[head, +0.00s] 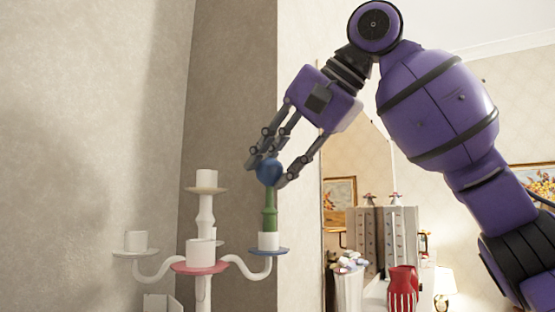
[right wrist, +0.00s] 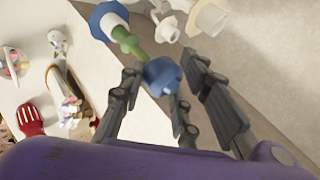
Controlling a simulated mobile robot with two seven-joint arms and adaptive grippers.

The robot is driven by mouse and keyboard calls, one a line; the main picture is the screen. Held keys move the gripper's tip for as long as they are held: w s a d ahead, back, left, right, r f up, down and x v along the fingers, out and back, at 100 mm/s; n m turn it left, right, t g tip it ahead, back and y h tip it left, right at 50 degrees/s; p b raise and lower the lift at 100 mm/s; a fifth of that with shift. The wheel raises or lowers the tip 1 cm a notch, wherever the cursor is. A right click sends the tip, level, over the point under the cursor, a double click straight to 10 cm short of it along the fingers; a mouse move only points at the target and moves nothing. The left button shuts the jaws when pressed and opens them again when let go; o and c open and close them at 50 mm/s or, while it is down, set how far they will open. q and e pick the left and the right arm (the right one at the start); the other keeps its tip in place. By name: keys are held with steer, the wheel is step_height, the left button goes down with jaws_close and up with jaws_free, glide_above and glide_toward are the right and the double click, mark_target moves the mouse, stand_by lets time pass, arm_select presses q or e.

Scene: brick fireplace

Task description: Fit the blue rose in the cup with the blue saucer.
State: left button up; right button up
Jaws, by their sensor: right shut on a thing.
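The blue rose (head: 269,171) has a round blue head and a green stem (head: 269,208) and stands upright. My right gripper (head: 267,174) comes from above and is shut on the blue head; the rose also shows between the fingers in the right wrist view (right wrist: 161,74). The white cup (head: 268,241) with the blue saucer (head: 280,251) is on the right arm of a white candelabra. The stem's lower end meets the cup's rim; I cannot tell how deep it sits. The blue saucer also shows in the right wrist view (right wrist: 96,18). My left gripper is out of view.
The candelabra holds other white cups: one on a red saucer (head: 199,268) in front, one on a pale saucer (head: 133,253) at left, and a taller central one (head: 206,180). A wall corner is close behind. A red vase (head: 403,283) stands further right.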

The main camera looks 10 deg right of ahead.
steer(key=shift+f, duration=0.75)
steer(key=o, duration=1.2)
steer(key=shift+o, duration=0.2)
steer(key=v, duration=1.2)
